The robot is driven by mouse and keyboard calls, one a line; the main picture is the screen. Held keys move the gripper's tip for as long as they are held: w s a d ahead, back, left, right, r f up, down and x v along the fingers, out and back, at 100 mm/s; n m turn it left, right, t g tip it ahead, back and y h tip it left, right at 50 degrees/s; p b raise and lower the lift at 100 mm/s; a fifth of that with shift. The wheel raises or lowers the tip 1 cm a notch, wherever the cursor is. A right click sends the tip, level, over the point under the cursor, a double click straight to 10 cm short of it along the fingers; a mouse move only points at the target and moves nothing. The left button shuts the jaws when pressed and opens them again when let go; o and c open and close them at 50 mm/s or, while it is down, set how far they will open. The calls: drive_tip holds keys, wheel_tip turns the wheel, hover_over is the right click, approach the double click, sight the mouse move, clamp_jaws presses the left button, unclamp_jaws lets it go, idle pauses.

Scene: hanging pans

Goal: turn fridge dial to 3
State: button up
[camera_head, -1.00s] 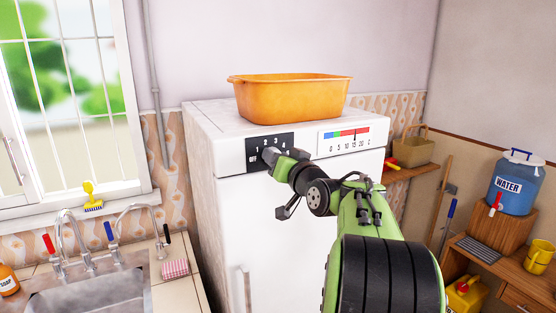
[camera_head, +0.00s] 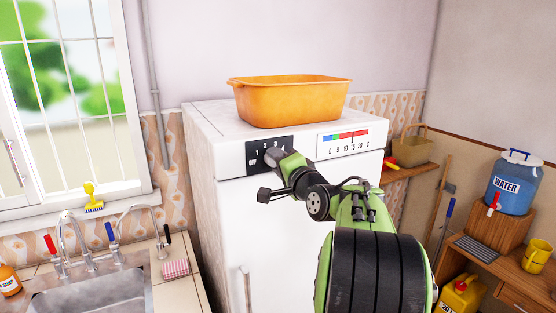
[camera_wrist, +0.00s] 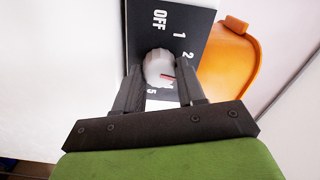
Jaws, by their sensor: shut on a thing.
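The fridge dial is a light grey round knob (camera_wrist: 156,66) with a red mark, on a black panel (camera_wrist: 150,30) with white numbers. In the wrist view OFF, 1, 2 and 5 can be read. The red mark points right and slightly down, past the 2; the number it meets is hidden behind a finger. My gripper (camera_wrist: 161,72) is shut on the knob, one finger on each side. In the head view my gripper (camera_head: 287,158) is at the panel (camera_head: 254,153) on the white fridge (camera_head: 235,205) and hides the knob.
An orange tub (camera_head: 290,102) stands on top of the fridge. A temperature gauge (camera_head: 343,143) is right of the dial panel. The sink (camera_head: 90,295) is at the lower left. A shelf (camera_head: 505,265) with a water jug (camera_head: 515,183) is at the right.

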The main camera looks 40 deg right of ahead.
drive_tip(key=shift+m, duration=0.8)
drive_tip(key=shift+f, duration=0.1)
drive_tip(key=o, duration=1.1)
drive_tip(key=shift+c, duration=0.2)
drive_tip(key=shift+s, duration=0.1)
drive_tip(key=b+v, duration=0.3)
drive_tip(key=v, duration=1.2)
drive_tip(key=shift+s+a+b, duration=0.2)
drive_tip(key=shift+s+b, duration=0.15)
drive_tip(key=shift+b, duration=0.05)
